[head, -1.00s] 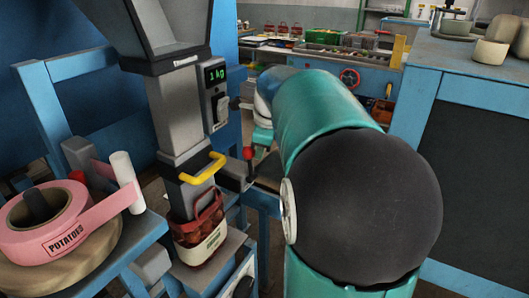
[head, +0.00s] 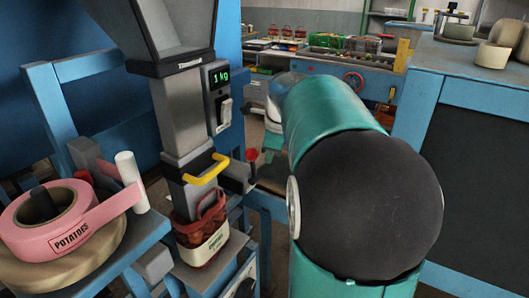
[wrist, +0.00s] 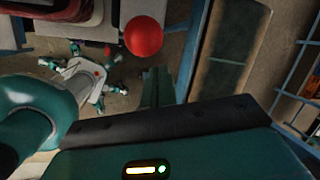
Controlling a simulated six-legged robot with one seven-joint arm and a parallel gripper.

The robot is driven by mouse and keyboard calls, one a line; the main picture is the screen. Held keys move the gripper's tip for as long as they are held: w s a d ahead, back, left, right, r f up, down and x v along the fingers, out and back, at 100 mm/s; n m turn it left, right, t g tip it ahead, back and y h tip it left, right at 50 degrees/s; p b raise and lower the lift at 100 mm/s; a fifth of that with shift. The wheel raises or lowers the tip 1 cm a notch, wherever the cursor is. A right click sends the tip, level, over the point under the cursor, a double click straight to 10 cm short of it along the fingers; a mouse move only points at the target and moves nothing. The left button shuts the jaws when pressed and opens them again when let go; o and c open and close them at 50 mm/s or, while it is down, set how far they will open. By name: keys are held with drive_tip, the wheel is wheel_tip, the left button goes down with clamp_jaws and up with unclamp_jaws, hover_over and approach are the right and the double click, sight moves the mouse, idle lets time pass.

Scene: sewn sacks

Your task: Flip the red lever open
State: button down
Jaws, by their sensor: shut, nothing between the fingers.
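The red lever's round knob (head: 252,155) shows in the head view beside the grey filling spout, just right of the yellow handle (head: 207,169). In the wrist view the red knob (wrist: 144,36) is large and near the top, just beyond my gripper (wrist: 160,78). The gripper's fingers look closed and empty, below the knob in the picture; I cannot tell whether they touch it. The lever's stem is mostly hidden.
A red net sack (head: 203,232) sits under the spout. A scale display (head: 221,76) reads 1 kg. A pink tape roll (head: 52,220) lies at the left.

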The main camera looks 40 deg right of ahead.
drive_tip(key=v, duration=0.9)
drive_tip(key=shift+w+d+r, duration=0.2)
drive_tip(key=shift+d+r, duration=0.05)
drive_tip(key=shift+r, duration=0.15)
drive_tip(key=s+a+f+n+t, duration=0.1)
drive_tip(key=s+a+f+n, duration=0.15)
drive_tip(key=a+n, duration=0.55)
drive_tip(key=s+a+f+n, duration=0.2)
drive_tip(key=s+a+n, duration=0.3)
drive_tip(key=a, duration=0.5)
drive_tip(key=s+a+f+n+t, duration=0.1)
drive_tip(key=s+a+f+n, duration=0.7)
drive_tip(key=n, duration=0.6)
drive_tip(key=shift+a+f, duration=0.25)
drive_tip(key=shift+a, duration=0.7)
